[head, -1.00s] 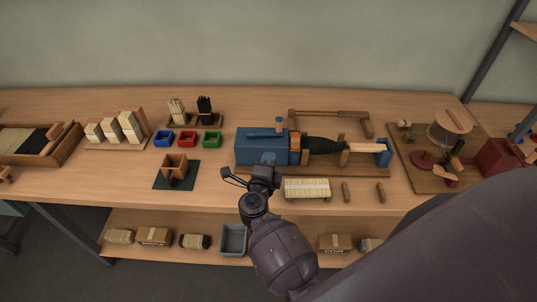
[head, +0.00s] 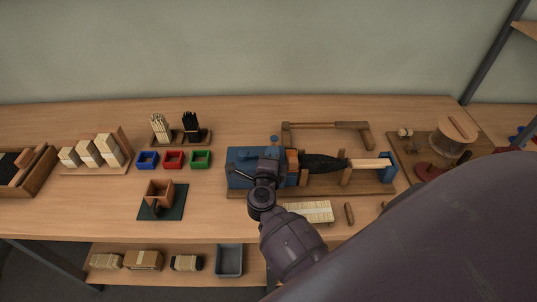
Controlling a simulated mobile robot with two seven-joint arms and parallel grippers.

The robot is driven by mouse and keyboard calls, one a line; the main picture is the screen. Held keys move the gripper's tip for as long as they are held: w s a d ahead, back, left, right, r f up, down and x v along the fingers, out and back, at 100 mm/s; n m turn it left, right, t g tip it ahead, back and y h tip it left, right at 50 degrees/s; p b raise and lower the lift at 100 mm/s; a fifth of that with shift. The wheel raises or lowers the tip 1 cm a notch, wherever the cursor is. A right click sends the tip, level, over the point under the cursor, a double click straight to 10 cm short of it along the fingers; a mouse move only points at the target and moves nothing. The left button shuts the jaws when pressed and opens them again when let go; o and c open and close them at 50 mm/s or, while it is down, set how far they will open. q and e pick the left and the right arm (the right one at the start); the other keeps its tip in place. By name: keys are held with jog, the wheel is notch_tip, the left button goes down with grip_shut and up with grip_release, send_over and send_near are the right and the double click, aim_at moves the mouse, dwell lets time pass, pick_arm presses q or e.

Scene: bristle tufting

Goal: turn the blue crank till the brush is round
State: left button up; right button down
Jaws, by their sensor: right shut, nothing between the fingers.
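A blue machine housing (head: 238,158) sits on a wooden base (head: 345,192) in the middle of the table. A brush with black bristles (head: 322,163) and a pale wooden handle (head: 366,163) lies lengthwise in it, out to a blue end block (head: 388,172). A small blue knob (head: 274,138) shows at the housing's back edge; I cannot tell whether it belongs to the crank. No crank arm shows clearly. My right gripper (head: 270,166) is shut and empty, over the housing, hiding part of it. I cannot tell if it touches. My left gripper is out of view.
A wooden bar frame (head: 325,126) stands behind the machine. A pale slatted block (head: 310,211) lies in front, partly behind my arm. My forearm covers the lower right.

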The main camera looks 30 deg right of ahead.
jog(key=shift+w+d+r+n+t+y+p, duration=0.2)
jog(key=shift+d+n+t+y+p, duration=0.25)
jog(key=shift+p, duration=0.2)
jog(key=shift+w+y, duration=0.1)
jog(key=shift+y, duration=0.15)
jog(key=shift+w+d+f+n+t+y, duration=0.1)
jog(key=shift+f+n+t+y, duration=0.15)
jog(key=shift+t+y, duration=0.1)
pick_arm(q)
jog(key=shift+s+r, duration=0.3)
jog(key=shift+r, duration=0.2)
